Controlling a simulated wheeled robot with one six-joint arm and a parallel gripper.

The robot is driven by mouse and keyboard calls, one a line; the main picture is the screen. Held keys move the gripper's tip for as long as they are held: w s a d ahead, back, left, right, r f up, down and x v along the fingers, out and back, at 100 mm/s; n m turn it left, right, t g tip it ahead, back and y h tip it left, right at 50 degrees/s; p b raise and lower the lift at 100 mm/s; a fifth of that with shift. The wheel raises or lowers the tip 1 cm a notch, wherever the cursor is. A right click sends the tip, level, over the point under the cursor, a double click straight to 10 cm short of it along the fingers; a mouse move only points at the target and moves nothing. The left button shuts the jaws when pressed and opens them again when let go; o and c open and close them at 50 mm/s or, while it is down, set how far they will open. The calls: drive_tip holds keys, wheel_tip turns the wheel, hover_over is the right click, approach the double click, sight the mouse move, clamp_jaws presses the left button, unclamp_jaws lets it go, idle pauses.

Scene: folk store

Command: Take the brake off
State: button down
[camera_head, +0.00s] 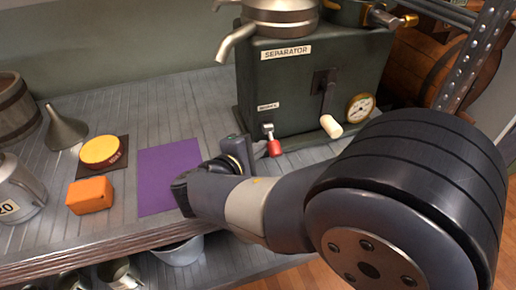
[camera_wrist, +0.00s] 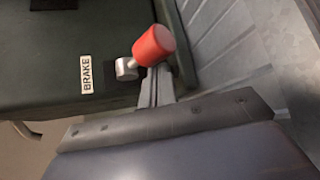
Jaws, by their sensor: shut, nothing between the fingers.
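The brake lever has a red knob (camera_head: 274,148) and a silver pivot (camera_head: 268,128) low on the front of the dark green separator (camera_head: 306,88). The knob hangs below the pivot. In the wrist view the red knob (camera_wrist: 154,45) sticks out beside the silver pivot (camera_wrist: 127,68), near a white BRAKE label (camera_wrist: 85,75). My gripper (camera_head: 262,149) is shut and empty, its tips at the left of the knob. In the wrist view the gripper tips (camera_wrist: 157,80) are right at the knob and partly covered by it; I cannot tell whether they touch.
A crank with a white handle (camera_head: 330,125) and a gauge (camera_head: 360,107) are right of the brake. A purple mat (camera_head: 168,176), an orange block (camera_head: 90,195), a yellow round item (camera_head: 100,151) and a funnel (camera_head: 65,128) are on the left. The counter behind the mat is clear.

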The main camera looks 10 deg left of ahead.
sight(269, 143)
drive_tip(key=shift+s+d+r+n+g+p, duration=0.2)
drive_tip(key=shift+r+n+g+p, duration=0.5)
drive_tip(key=shift+p, duration=1.8)
drive_tip(key=g+p, duration=0.1)
drive_tip(key=p, duration=0.2)
drive_tip(key=r+n+g+p, duration=0.1)
drive_tip(key=p, duration=0.2)
drive_tip(key=shift+s+h, duration=0.2)
drive_tip(key=shift+h, duration=0.2)
drive_tip(key=g+p, duration=0.1)
drive_tip(key=p, duration=0.2)
drive_tip(key=r+n+g+p, duration=0.1)
drive_tip(key=p, duration=0.3)
drive_tip(key=shift+s+d+n+h+p, duration=0.1)
drive_tip(key=shift+d+n+h+p, duration=0.05)
drive_tip(key=shift+n+h+p, duration=0.2)
drive_tip(key=g+p, duration=0.1)
drive_tip(key=n+p, duration=0.1)
drive_tip(key=shift+r+g+h+p, duration=0.25)
drive_tip(key=shift+g+h+p, duration=0.1)
drive_tip(key=shift+g+p, duration=0.05)
drive_tip(key=shift+p, duration=0.3)
drive_tip(key=shift+r, duration=0.1)
